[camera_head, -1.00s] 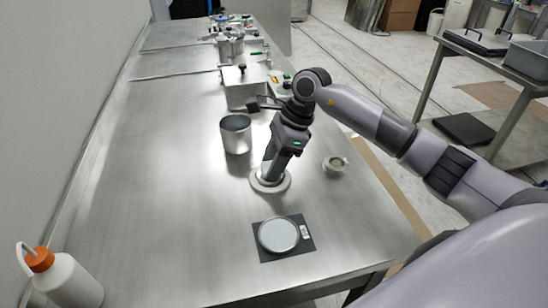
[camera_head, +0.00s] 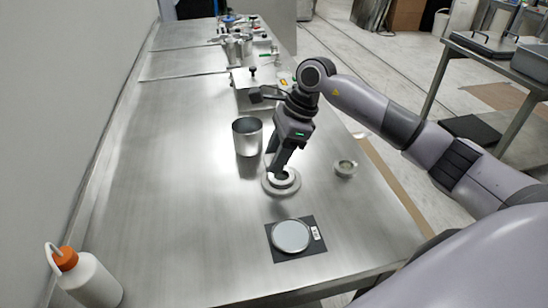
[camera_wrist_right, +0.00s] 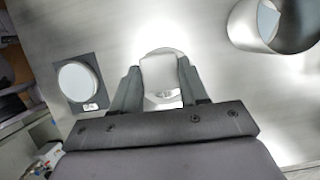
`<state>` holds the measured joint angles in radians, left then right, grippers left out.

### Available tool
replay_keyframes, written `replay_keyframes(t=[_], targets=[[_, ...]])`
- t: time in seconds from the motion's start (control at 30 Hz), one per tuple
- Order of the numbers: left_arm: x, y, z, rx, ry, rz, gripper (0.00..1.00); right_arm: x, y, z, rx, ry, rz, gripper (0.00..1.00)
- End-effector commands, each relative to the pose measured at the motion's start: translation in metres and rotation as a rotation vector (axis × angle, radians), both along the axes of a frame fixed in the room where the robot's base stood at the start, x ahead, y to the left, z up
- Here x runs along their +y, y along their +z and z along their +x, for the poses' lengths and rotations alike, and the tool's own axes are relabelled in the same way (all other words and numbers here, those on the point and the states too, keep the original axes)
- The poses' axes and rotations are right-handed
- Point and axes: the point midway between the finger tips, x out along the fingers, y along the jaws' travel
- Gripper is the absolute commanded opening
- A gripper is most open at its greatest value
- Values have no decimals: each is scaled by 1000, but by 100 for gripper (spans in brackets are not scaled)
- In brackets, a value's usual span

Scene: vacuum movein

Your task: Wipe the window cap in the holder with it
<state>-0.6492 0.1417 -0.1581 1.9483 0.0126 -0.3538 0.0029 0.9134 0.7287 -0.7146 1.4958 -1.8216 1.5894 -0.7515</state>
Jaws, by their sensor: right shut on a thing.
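A round metal holder (camera_head: 281,187) with a raised ring stands on the steel table in the head view. A pale round part, seemingly the window cap, shows inside it, largely hidden by my gripper. My right gripper (camera_head: 277,167) points down just over the holder's far-left side. In the right wrist view its fingers (camera_wrist_right: 160,88) are shut on a pale, squarish wipe (camera_wrist_right: 159,70). The wipe hides much of the holder beneath, and I cannot tell whether it touches the cap. My left gripper is not in view.
A flat grey disc (camera_head: 291,236) lies on a dark labelled mat (camera_head: 283,256) in front. A white bottle (camera_head: 92,280) stands front left. The left table side is clear.

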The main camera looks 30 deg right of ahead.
Motion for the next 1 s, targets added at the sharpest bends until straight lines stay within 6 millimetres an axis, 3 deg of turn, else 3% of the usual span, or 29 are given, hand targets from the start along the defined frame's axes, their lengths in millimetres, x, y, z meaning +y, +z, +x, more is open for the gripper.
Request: replay_keyframes(t=[0.43,1.0], targets=[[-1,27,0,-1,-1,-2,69,-6,43,-2,-2,-6,-1,19],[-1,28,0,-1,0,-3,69,-6,46,-3,-1,-7,1,19]])
